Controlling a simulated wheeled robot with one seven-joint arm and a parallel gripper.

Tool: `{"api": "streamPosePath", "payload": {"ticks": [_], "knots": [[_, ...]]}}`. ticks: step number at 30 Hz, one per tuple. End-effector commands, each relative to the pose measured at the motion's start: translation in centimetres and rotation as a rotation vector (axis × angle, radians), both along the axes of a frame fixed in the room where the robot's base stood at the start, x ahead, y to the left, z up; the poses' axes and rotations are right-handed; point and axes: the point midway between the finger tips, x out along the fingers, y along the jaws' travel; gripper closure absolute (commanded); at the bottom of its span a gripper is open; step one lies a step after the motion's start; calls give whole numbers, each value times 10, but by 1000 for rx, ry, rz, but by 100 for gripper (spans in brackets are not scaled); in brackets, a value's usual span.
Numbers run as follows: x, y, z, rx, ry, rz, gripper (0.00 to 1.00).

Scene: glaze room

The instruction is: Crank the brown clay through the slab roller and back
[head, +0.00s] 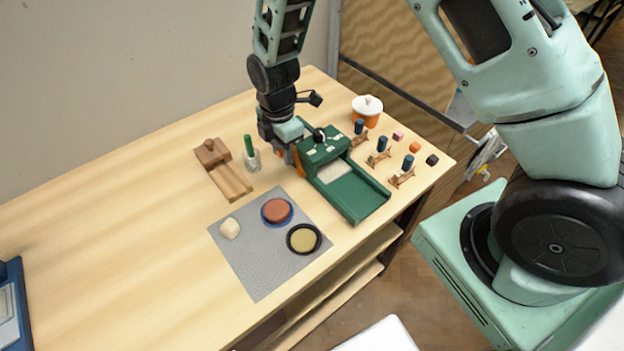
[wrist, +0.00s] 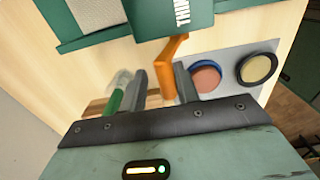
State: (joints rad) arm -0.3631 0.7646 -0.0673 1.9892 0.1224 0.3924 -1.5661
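The green slab roller (head: 325,147) stands near the table's right end, its flat bed (head: 356,196) reaching toward the front. A pale sheet (head: 334,171) lies at its middle. Its orange crank (wrist: 170,62) is on the side facing my gripper. My gripper (wrist: 161,85) is open, with the crank's lower part between its fingers, nearer the right finger; contact cannot be told. In the head view my gripper (head: 288,156) is beside the roller's left side. A reddish-brown disc (head: 277,210) sits in a blue dish on the grey mat (head: 255,272); it also shows in the wrist view (wrist: 206,78).
The mat also holds a pale lump (head: 230,228) and a black dish with a yellowish disc (head: 303,239). A green-handled tool in a clear holder (head: 251,155) and a wooden block and board (head: 222,170) stand left. Small stands, coloured cubes and a lidded pot (head: 367,112) are right.

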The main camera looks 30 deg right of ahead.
Motion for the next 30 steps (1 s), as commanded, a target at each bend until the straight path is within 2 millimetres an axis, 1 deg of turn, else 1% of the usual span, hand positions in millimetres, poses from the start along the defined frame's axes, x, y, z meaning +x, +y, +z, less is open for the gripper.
{"api": "streamPosePath", "payload": {"ticks": [1,6,19,30], "knots": [[5,1,-2,2,-4,0,71],[14,3,-6,1,-3,0,71],[16,3,-7,0,-2,0,71],[31,6,-24,0,-1,-2,71]]}}
